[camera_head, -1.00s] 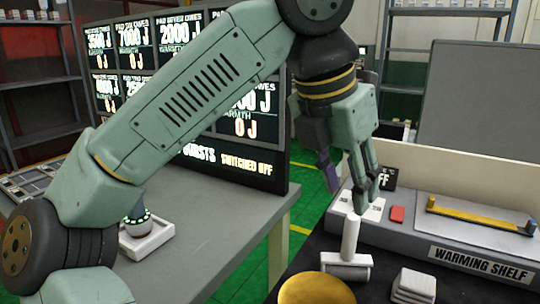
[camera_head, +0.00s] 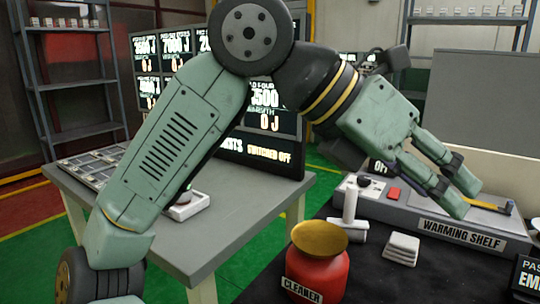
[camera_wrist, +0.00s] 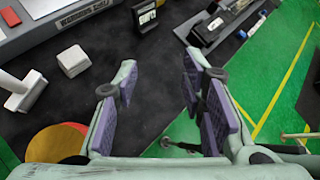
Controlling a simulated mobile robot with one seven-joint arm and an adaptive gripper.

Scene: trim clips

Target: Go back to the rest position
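My gripper (camera_head: 463,197) is raised over the dark counter at the right, in front of the warming shelf (camera_head: 470,234). In the wrist view my gripper (camera_wrist: 160,75) has its two purple-padded fingers well apart, with nothing between them. The fingers and forearm hide part of the shelf and of the display screens behind. The arm is bent up at the elbow and reaches to the right.
A red cleaner jar (camera_head: 318,272) with a gold top, a white T-shaped tool (camera_head: 349,216) and a stack of white pads (camera_head: 402,248) stand on the counter. A grey table (camera_head: 235,228) with a small white tray (camera_head: 187,208) is at the left. Dark counter (camera_wrist: 130,130) lies below my fingers.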

